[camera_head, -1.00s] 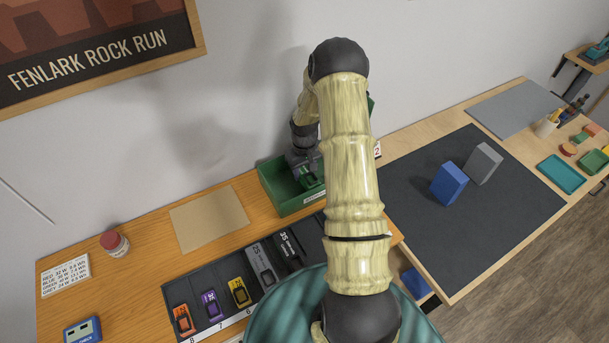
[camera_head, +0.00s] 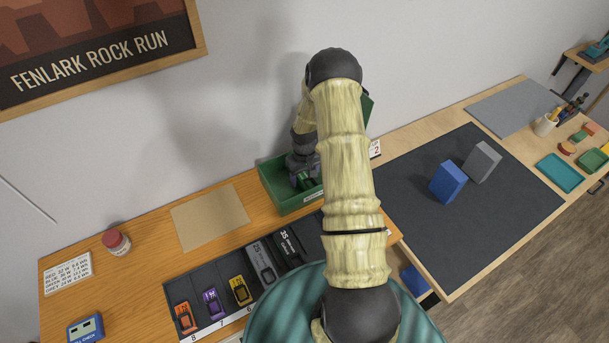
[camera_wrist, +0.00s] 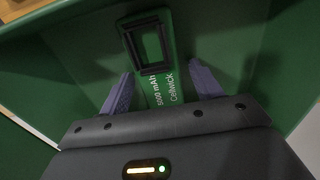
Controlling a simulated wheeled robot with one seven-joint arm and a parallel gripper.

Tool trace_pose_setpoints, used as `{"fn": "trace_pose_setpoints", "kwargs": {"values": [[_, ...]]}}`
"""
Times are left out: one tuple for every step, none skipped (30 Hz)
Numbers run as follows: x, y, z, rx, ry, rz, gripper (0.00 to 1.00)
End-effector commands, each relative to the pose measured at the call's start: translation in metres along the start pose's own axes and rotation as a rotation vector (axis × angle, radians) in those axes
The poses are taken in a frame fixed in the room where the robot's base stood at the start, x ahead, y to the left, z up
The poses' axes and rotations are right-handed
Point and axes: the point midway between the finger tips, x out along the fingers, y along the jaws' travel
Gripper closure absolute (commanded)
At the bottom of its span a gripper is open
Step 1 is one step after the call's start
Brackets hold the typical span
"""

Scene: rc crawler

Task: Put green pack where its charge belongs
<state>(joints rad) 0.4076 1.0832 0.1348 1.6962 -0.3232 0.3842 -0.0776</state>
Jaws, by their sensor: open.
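The green pack (camera_wrist: 172,62) lies in a green bin (camera_wrist: 45,32), with white print reading "5000 mAh" and "Cellwick" and a black rectangular frame at its far end. In the head view the pack (camera_head: 304,181) shows as a small green patch below my gripper (camera_head: 303,174). In the wrist view my gripper (camera_wrist: 162,88) is open, with one purple finger on each side of the pack. I cannot tell whether the fingers touch it. The bin also shows in the head view (camera_head: 288,207). My arm hides part of it.
A dark rack (camera_head: 185,288) holds orange, purple, yellow and grey packs, over numbers including 8, 7 and 6. A blue checker (camera_head: 86,328), printed card (camera_head: 67,274) and red-capped jar (camera_head: 116,242) stand left. Blue (camera_head: 448,182) and grey (camera_head: 482,162) blocks stand on a dark mat (camera_head: 510,210).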

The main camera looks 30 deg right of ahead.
Motion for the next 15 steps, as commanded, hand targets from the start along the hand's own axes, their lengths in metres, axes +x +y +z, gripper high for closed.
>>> {"fn": "trace_pose_setpoints", "kwargs": {"values": [[0.0,0.0,0.0,0.0,0.0,0.0,0.36],[-0.001,0.0,0.0,0.0,0.0,0.0,0.36],[-0.002,0.0,0.0,0.0,0.0,0.0,0.36],[-0.003,0.0,0.0,0.0,0.0,0.0,0.36],[-0.005,0.0,0.0,0.0,0.0,0.0,0.36],[-0.005,0.0,-0.001,0.0,0.001,0.0,0.36],[-0.007,0.0,-0.001,0.0,0.002,0.001,0.36],[-0.009,0.0,-0.001,0.001,0.002,0.001,0.36],[-0.013,0.001,-0.001,0.001,0.003,0.001,0.36],[-0.017,0.0,-0.001,0.001,0.003,0.001,0.36],[-0.02,0.0,-0.001,0.001,0.003,0.001,0.36],[-0.025,0.0,-0.001,0.001,0.004,0.001,0.36],[-0.029,0.0,-0.001,0.001,0.004,0.001,0.36],[-0.034,0.0,-0.001,0.001,0.005,0.001,0.36],[-0.04,0.0,-0.001,0.001,0.004,0.001,0.36]]}}
